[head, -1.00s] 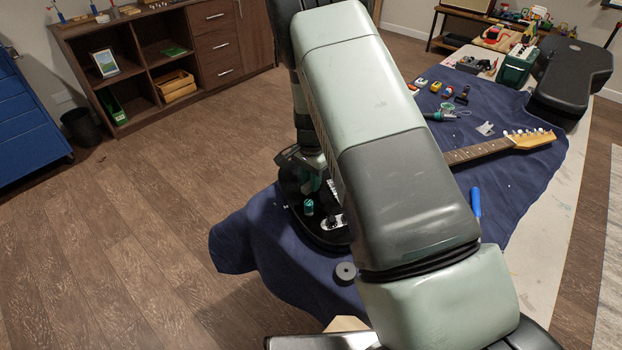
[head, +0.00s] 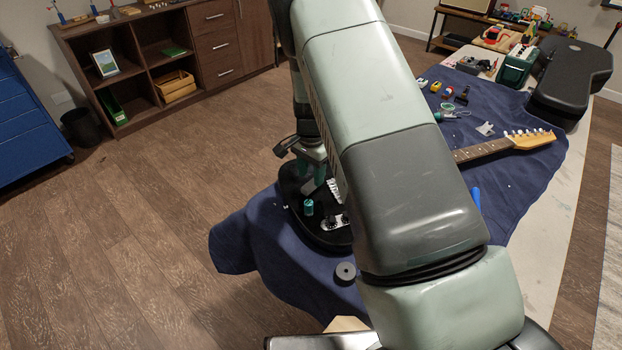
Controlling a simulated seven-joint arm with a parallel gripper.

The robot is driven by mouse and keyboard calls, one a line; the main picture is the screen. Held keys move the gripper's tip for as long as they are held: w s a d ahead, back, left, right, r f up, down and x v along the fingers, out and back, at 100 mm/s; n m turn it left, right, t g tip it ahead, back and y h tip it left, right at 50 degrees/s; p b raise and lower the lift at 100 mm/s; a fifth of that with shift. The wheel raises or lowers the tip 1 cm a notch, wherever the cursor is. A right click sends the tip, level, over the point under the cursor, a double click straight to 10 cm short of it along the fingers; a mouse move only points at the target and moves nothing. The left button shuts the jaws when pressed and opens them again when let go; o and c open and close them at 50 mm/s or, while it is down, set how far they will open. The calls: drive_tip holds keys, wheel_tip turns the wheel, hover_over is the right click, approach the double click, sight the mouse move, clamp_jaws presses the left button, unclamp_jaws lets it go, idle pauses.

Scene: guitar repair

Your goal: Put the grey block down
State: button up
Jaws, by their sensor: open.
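My gripper (head: 312,172) is just above the black guitar body (head: 290,190), mostly behind my own arm. Its fingers are small and partly hidden in the head view; they appear open. I cannot make out a grey block at or between the fingers. A teal cylinder (head: 309,207) stands on the guitar body just below the gripper, near the control plate. A dark grey round piece with a hole (head: 346,272) lies on the blue cloth (head: 240,235) nearer the camera, apart from the gripper; I cannot tell if it is the block.
The guitar neck (head: 490,149) runs right across the cloth; my arm hides the middle. A blue tool (head: 476,198) lies beyond my arm. Small coloured items, a green box (head: 517,66) and a black case (head: 572,80) are at the back. Floor is clear at left.

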wheel_tip(320, 180, up, 10)
wheel_tip(320, 180, up, 9)
drive_tip(key=n+t, duration=0.1)
hover_over(312, 183)
drive_tip(key=s+d, duration=0.1)
drive_tip(key=s, duration=0.2)
drive_tip(key=s+d+r+n+t+y, duration=0.1)
drive_tip(key=s+d+r+n+t, duration=0.15)
drive_tip(key=s+r, duration=0.7)
drive_tip(key=s+d+r+n+t, duration=0.1)
drive_tip(key=s+d+r+n, duration=0.1)
drive_tip(key=s, duration=0.8)
drive_tip(key=s+d+r+n+t+h, duration=0.1)
drive_tip(key=s+r+n, duration=0.3)
drive_tip(key=s, duration=0.6)
drive_tip(key=shift+d+r, duration=0.4)
drive_tip(key=shift+r, duration=0.45)
drive_tip(key=shift+w, duration=0.1)
